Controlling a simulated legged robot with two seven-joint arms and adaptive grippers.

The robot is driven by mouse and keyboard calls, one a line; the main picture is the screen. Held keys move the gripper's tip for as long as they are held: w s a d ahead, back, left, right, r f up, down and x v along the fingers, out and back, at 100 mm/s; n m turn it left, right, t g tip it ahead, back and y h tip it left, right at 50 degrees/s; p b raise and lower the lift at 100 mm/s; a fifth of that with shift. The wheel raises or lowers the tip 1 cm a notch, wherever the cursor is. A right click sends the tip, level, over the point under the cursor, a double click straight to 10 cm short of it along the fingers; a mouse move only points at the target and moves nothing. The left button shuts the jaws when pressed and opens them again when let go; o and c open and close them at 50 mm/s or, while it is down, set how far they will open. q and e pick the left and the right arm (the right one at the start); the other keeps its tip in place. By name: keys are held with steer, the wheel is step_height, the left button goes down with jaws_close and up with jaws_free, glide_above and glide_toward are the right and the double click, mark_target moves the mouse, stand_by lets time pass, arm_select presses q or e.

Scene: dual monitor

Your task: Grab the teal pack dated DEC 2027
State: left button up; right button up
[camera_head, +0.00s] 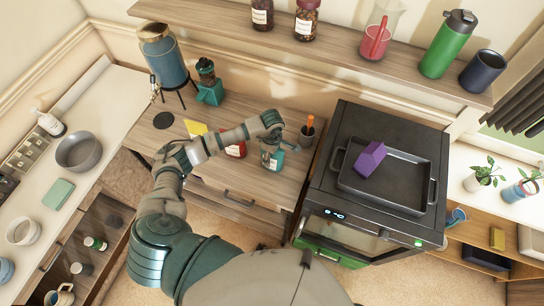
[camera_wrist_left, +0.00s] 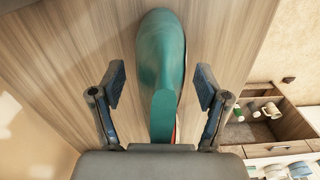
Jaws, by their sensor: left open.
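A teal pack (camera_head: 272,158) with a pale label stands on the wooden counter, under the end of my left arm. No date is readable on it. My left gripper (camera_head: 272,138) is above the pack in the head view, its fingers hard to make out there. In the left wrist view, my left gripper (camera_wrist_left: 160,86) is open, with a teal shape (camera_wrist_left: 160,60), apparently the pack, between and beyond its fingers. A gap shows on both sides. The gripper body hides the shape's near end. My right gripper is not in view.
A red pack (camera_head: 236,149) and a yellow pack (camera_head: 195,128) stand left of the teal one, partly behind my forearm. A small cup with an orange-topped item (camera_head: 307,131) is to the right. The black oven (camera_head: 330,185) stands further right, with a tray on top.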

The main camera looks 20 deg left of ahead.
arm_select(q)
steer(key=c, duration=1.3)
steer(key=shift+r, duration=0.1)
